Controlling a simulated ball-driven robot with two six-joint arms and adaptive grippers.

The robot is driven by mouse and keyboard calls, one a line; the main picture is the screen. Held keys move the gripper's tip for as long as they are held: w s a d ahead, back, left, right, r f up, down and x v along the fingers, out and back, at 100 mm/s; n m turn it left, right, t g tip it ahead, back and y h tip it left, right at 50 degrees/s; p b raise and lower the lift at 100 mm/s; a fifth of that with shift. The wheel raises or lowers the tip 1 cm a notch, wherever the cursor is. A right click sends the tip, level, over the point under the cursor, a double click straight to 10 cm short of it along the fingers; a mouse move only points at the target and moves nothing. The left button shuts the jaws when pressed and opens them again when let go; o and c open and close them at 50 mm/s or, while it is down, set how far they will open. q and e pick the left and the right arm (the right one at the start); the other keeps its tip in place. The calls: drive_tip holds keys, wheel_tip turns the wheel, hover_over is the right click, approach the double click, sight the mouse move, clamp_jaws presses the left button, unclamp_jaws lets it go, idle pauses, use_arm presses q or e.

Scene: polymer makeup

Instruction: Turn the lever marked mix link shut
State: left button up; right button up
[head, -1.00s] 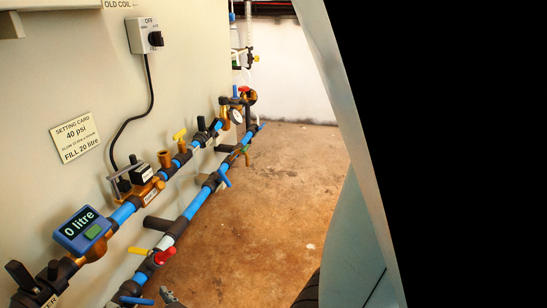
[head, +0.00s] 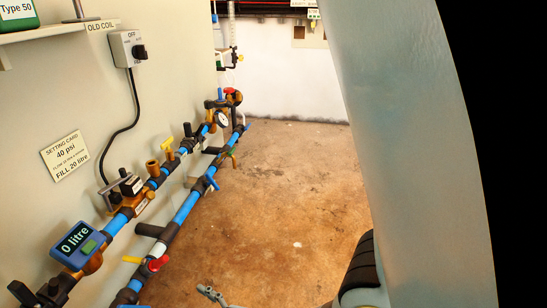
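Several levers sit on the pipework along the left wall. On the upper pipe are a yellow lever (head: 168,144) and a red lever (head: 229,91). The mix link label cannot be read, so I cannot tell which lever it marks. A grey gripper (head: 210,294), seemingly my right one, shows small at the bottom edge, apart from the levers. Its opening is too small to tell. My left gripper is not in view.
A blue meter (head: 76,245) reads 0 litre. A setting card (head: 64,156), a switch box (head: 129,48) and a shelf (head: 60,30) are on the wall. The brown floor (head: 290,200) right of the pipes is clear. My pale arm link covers much of the right.

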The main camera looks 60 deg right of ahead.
use_arm(q)
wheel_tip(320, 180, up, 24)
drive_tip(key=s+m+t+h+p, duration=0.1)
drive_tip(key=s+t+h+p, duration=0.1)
drive_tip(key=p, duration=1.5)
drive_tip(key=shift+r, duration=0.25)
use_arm(e)
drive_tip(key=s+d+r+m+g+h, duration=0.1)
drive_tip(key=s+d+r+g+h, duration=0.1)
drive_tip(key=s, duration=0.6)
drive_tip(key=s+d+r+g+h, duration=0.2)
drive_tip(key=s+d+r+g, duration=0.1)
drive_tip(key=s, duration=0.5)
drive_tip(key=shift+s+d+r+m+g, duration=0.3)
drive_tip(key=shift+d+r+m+g, duration=0.15)
drive_tip(key=shift+r, duration=0.5)
drive_tip(key=shift+a, duration=0.1)
